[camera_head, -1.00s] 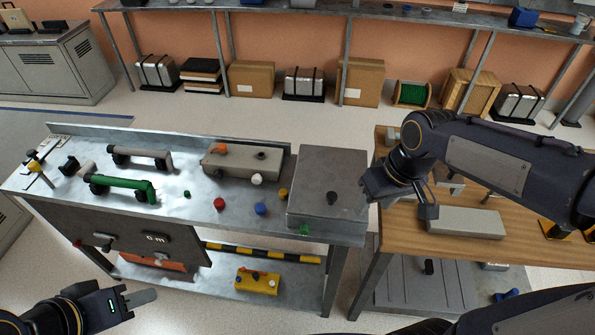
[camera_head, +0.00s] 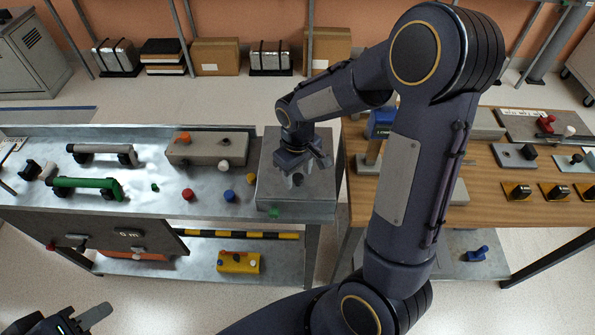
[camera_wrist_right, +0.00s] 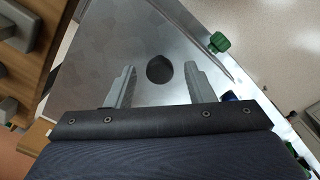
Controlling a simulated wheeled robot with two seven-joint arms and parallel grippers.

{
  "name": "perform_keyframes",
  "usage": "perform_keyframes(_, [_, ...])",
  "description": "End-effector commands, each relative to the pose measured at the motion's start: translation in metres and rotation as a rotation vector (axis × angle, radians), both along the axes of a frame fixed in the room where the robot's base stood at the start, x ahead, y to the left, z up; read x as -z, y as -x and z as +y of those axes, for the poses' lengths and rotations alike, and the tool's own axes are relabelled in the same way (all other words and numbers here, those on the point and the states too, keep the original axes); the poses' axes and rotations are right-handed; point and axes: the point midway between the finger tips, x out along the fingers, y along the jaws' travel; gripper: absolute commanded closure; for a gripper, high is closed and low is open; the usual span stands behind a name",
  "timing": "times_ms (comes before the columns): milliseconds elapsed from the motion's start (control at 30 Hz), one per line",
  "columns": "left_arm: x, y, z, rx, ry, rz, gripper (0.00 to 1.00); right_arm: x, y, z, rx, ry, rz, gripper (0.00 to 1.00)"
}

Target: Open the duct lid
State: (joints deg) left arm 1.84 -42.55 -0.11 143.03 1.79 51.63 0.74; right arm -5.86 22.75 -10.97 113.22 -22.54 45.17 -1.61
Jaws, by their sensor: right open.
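The duct lid (camera_head: 272,192) is the flat grey metal top of the box at the right end of the steel bench. It looks closed, and it fills much of the right wrist view (camera_wrist_right: 100,50). A dark round knob (camera_wrist_right: 159,69) stands on it, mostly hidden by my gripper in the head view. My right gripper (camera_head: 298,181) is over the lid, open, with its fingers on either side of the knob in the wrist view; contact cannot be told. A green knob (camera_wrist_right: 219,43) sits at the lid's front edge. My left gripper (camera_head: 100,317) is at the lower left, away from the lid.
Red (camera_head: 187,194), blue (camera_head: 229,196) and yellow (camera_head: 251,180) knobs lie left of the lid. A grey block (camera_head: 207,148) and a green handle (camera_head: 85,186) are further left. The wooden table (camera_head: 500,208) with several parts stands to the right.

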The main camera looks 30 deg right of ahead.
Motion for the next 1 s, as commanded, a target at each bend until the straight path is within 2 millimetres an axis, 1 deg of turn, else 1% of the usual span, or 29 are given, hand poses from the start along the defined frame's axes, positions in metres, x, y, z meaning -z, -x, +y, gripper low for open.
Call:
perform_keyframes(267, [-0.0001, 0.0000, 0.0000, 0.000, 0.000, 0.000, 0.64, 0.0025, 0.0001, -0.0002, 0.000, 0.000, -0.001, 0.52])
perform_keyframes(367, [-0.0001, 0.0000, 0.0001, 0.000, 0.000, 0.000, 0.64, 0.0024, 0.0001, -0.0002, 0.000, 0.000, 0.000, 0.63])
perform_keyframes(633, [-0.0001, 0.0000, 0.0000, 0.000, 0.000, 0.000, 0.64, 0.0022, 0.0001, -0.0002, 0.000, 0.000, -0.001, 0.99])
perform_keyframes(667, [-0.0001, 0.0000, 0.0001, 0.000, 0.000, 0.000, 0.64, 0.0022, 0.0001, -0.0002, 0.000, 0.000, -0.001, 1.00])
perform_keyframes(867, [-0.0009, 0.0000, 0.0000, 0.000, 0.000, 0.000, 0.64, 0.0011, -0.0002, -0.0003, 0.000, 0.000, -0.001, 1.00])
perform_keyframes(1000, [-0.0048, 0.0000, 0.0000, 0.000, 0.000, 0.000, 0.64, -0.0052, -0.0013, -0.0010, 0.000, 0.001, -0.001, 1.00])
